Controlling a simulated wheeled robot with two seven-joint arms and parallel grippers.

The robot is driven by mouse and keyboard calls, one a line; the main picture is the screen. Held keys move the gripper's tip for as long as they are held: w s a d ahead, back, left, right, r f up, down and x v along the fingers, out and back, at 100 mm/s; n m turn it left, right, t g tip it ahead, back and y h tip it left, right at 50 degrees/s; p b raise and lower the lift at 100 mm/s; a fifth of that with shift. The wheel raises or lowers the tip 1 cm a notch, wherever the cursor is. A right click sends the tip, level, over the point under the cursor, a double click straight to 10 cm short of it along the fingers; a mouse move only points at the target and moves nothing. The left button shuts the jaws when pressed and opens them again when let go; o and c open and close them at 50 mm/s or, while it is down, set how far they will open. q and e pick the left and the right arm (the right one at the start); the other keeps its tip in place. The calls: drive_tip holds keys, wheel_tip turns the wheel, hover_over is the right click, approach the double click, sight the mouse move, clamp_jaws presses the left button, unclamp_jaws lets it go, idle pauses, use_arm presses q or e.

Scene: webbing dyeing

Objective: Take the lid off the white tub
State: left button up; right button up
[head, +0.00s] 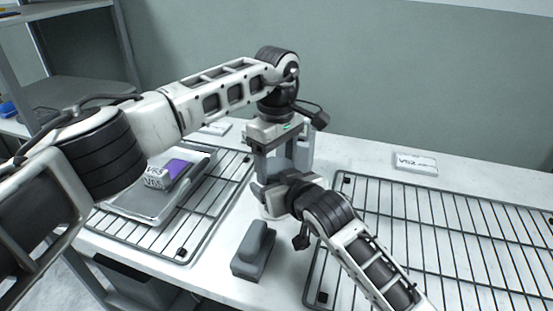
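My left gripper (281,162) points down at the middle of the table, with its fingers visibly apart. A grey shape shows between and behind them, and I cannot tell if they touch it. My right gripper (262,191) reaches in from the lower right, just below the left one. Its fingertips point left, and I cannot tell how far they are parted. The white tub and its lid cannot be made out clearly; the two grippers cover the spot where they meet.
A grey block with a raised grip (254,250) stands at the table's front. A wire rack (452,235) lies at right and another (205,225) at left, under a grey tray (150,207) with purple-topped and labelled items (172,172). A label card (416,163) lies at the back right.

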use_arm(q)
drive_tip(key=shift+c, duration=0.7)
drive_tip(key=n, duration=0.3)
drive_tip(key=o, duration=1.1)
